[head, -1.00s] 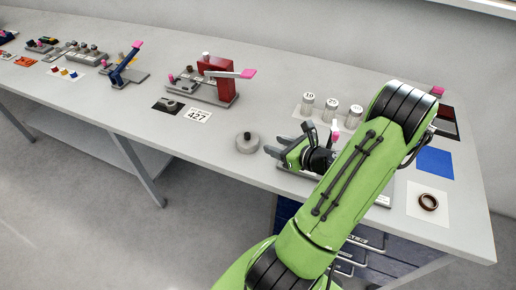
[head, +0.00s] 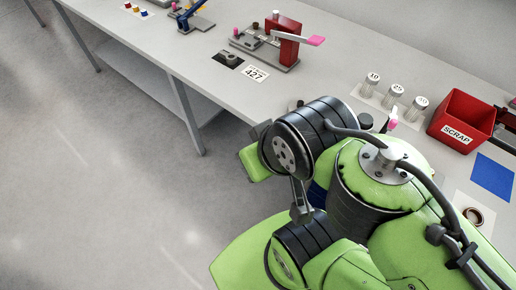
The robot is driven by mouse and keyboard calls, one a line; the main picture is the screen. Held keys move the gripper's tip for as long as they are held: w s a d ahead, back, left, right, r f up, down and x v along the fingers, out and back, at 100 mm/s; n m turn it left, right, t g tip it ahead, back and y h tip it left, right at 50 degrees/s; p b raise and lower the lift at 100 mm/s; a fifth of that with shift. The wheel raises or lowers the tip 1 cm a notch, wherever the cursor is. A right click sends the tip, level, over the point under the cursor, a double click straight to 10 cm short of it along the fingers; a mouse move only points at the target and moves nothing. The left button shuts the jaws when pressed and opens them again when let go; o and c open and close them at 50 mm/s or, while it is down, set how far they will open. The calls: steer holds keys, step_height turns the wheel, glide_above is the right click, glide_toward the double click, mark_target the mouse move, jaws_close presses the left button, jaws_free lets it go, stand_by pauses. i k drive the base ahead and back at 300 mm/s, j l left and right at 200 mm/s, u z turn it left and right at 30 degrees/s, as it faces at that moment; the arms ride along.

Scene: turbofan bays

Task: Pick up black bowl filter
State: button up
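A small dark round part (head: 228,57) sits on a black square beside the card marked 427, near the table's front edge. It may be the black bowl filter, but it is too small to be sure. Another dark round piece (head: 365,120) shows just behind my arm, partly hidden; I cannot tell what it is. My green and black arm is folded in the foreground and covers the table's front edge there. My gripper's fingers do not show.
A red SCRAP bin (head: 462,120) stands at the right, with a blue square (head: 492,176) and a brown ring (head: 473,215) nearby. Several numbered canisters (head: 393,95) stand behind my arm. A red press (head: 285,42) stands at the back.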

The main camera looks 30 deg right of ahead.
mark_target(366, 120)
steer(key=z, duration=2.05)
steer(key=j+z, duration=0.9)
steer(key=j, duration=0.15)
